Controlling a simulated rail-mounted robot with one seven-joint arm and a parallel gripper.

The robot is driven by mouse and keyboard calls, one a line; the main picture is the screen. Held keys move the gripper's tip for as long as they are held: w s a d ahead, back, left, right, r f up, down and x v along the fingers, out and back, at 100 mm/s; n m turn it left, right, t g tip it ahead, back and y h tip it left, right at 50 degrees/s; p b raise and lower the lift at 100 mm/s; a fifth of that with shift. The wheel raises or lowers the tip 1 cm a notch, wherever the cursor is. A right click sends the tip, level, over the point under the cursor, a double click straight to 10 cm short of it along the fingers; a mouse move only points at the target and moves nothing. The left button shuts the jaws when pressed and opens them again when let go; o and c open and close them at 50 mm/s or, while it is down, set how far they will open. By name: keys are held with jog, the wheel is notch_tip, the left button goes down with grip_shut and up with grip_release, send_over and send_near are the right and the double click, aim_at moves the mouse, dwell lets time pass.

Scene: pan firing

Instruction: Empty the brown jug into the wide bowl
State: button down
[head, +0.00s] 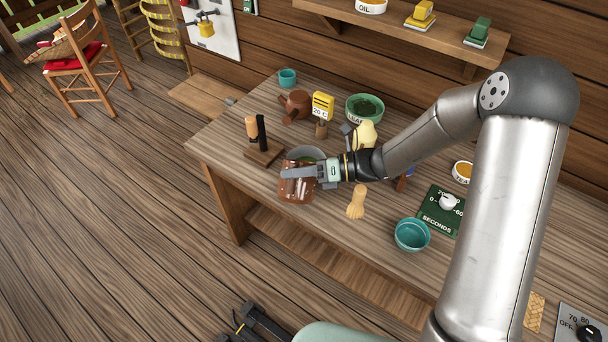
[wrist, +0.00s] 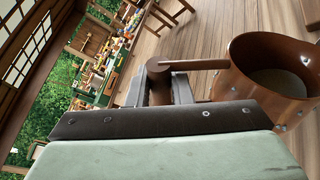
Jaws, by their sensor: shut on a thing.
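The brown jug (head: 296,190) is at my gripper (head: 290,173), over the left part of the workbench. My gripper is shut on the jug's side handle; in the wrist view the handle (wrist: 203,64) runs from the jug (wrist: 262,55) to the fingers (wrist: 168,90). The jug's open mouth shows there with a dark inside; I cannot tell how much it holds. A bowl with a grey-green rim (head: 308,151) is right behind the jug and fingers, mostly hidden by them. A teal bowl (head: 411,235) stands apart near the front edge. I cannot tell which is widest.
A wooden stand with upright handles (head: 263,155) is close left of the jug. A bamboo whisk (head: 356,202) stands close right. Behind are a brown teapot (head: 296,103), a yellow box (head: 322,105) and a green leaf bowl (head: 364,108).

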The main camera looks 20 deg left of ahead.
jog(key=shift+w+r, duration=0.1)
jog(key=shift+r, duration=0.05)
jog(key=shift+w+r+m, duration=0.4)
jog(key=shift+r, duration=0.05)
jog(key=shift+w+a, duration=0.1)
jog(key=shift+w+r, duration=0.1)
jog(key=shift+w, duration=0.05)
dwell(1.7)
jog(key=shift+w+r+m+y, duration=0.15)
jog(key=shift+w+m+y, duration=0.15)
jog(key=shift+w+m, duration=0.25)
dwell(1.6)
jog(key=shift+w+a+r+m+g, duration=0.15)
jog(key=shift+w+m+g, duration=0.25)
jog(key=shift+w+m, duration=0.2)
jog(key=shift+w, duration=0.2)
dwell(1.3)
